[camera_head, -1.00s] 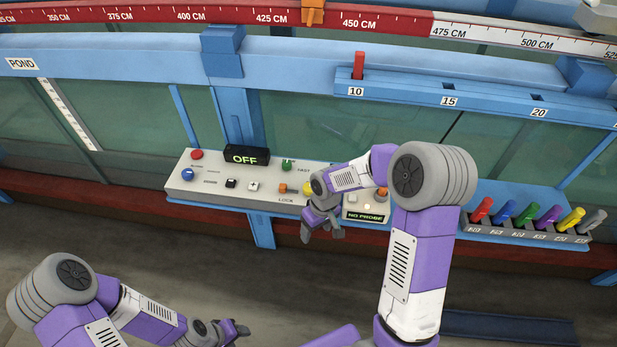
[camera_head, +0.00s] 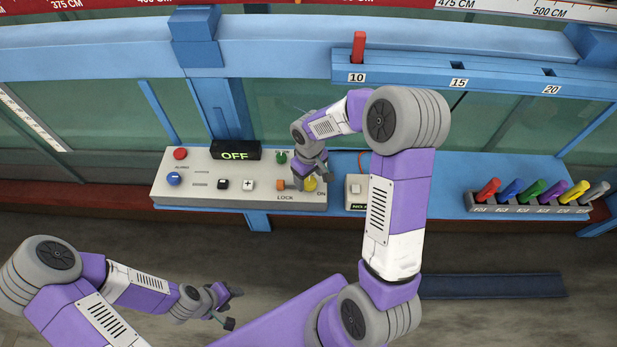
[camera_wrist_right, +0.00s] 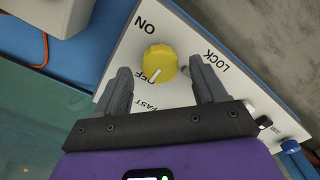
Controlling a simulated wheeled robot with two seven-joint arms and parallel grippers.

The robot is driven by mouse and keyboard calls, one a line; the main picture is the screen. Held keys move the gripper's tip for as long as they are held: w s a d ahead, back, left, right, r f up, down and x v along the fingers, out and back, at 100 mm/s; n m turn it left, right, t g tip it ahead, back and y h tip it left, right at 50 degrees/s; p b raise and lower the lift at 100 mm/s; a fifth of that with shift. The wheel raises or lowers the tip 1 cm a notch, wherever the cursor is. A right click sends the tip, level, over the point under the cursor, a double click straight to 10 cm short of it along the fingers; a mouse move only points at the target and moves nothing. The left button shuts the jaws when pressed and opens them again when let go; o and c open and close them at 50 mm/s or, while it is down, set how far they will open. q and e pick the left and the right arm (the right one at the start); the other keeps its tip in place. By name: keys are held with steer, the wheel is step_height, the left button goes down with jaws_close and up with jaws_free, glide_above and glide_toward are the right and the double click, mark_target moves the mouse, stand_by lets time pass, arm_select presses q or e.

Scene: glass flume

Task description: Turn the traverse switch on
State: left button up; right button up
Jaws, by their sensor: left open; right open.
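The yellow knob (camera_head: 310,184) sits at the right end of the white control panel (camera_head: 200,172). In the right wrist view the knob (camera_wrist_right: 160,58) has ON and OFF printed beside it, and its white line points to OFF. The panel's black display (camera_head: 235,151) reads OFF. My right gripper (camera_head: 314,179) is open at the knob. In the wrist view its fingers (camera_wrist_right: 160,68) stand on either side of the knob, with gaps showing. Whether the tips reach down to the panel, I cannot tell. My left gripper (camera_head: 230,305) is open and empty, low and away from the panel.
An orange LOCK switch (camera_head: 284,185) is just left of the yellow knob, and a green knob (camera_head: 281,157) is above. A small box (camera_head: 355,190) with an orange cable stands to the right. A rack (camera_head: 530,207) of coloured probes is farther right.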

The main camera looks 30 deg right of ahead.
steer(key=shift+f, duration=0.85)
steer(key=c, duration=1.1)
steer(key=shift+o, duration=0.2)
